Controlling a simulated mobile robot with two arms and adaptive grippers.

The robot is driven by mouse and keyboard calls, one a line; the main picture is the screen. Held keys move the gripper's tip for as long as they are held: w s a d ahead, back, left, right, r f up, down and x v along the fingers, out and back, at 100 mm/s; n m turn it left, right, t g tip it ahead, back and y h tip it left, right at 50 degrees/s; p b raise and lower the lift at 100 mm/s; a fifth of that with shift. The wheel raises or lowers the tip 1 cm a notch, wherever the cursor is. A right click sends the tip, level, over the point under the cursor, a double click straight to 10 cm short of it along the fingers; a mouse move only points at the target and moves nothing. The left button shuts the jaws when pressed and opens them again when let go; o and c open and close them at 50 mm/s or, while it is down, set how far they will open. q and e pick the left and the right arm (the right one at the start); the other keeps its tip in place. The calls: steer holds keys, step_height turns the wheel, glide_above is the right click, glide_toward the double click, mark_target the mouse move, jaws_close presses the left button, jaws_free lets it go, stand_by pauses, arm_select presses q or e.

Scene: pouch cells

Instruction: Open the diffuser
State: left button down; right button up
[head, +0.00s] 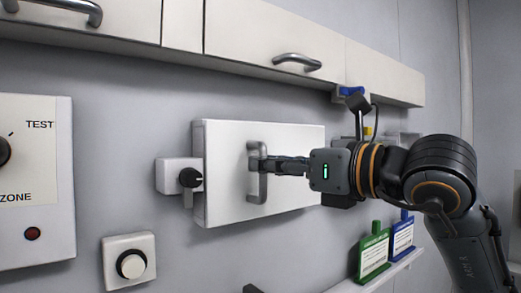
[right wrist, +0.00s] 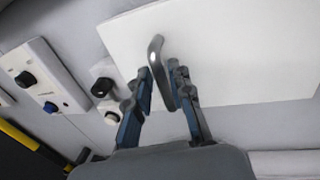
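A white box-like unit with a flat front, which I take to be the diffuser (head: 222,200), is mounted on the wall. It also shows in the right wrist view (right wrist: 235,60). A grey vertical bar handle (head: 253,190) stands out from its front. My right gripper (head: 264,165) reaches the handle from the right. The front panel looks flush with the box. My left gripper is not in view.
A black knob (head: 190,178) sits left of the box. A round button (head: 131,264) and a test panel (head: 50,225) are further left. Cabinets (head: 262,40) hang above. Green (head: 374,255) and blue (head: 402,237) labelled items stand on a shelf at lower right.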

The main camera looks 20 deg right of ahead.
steer(key=shift+w+a+r, duration=0.15)
steer(key=shift+w+a, duration=0.2)
steer(key=shift+w, duration=0.3)
steer(key=shift+w+a, duration=0.15)
steer(key=shift+w, duration=0.1)
steer(key=shift+s, duration=0.1)
jaws_close()
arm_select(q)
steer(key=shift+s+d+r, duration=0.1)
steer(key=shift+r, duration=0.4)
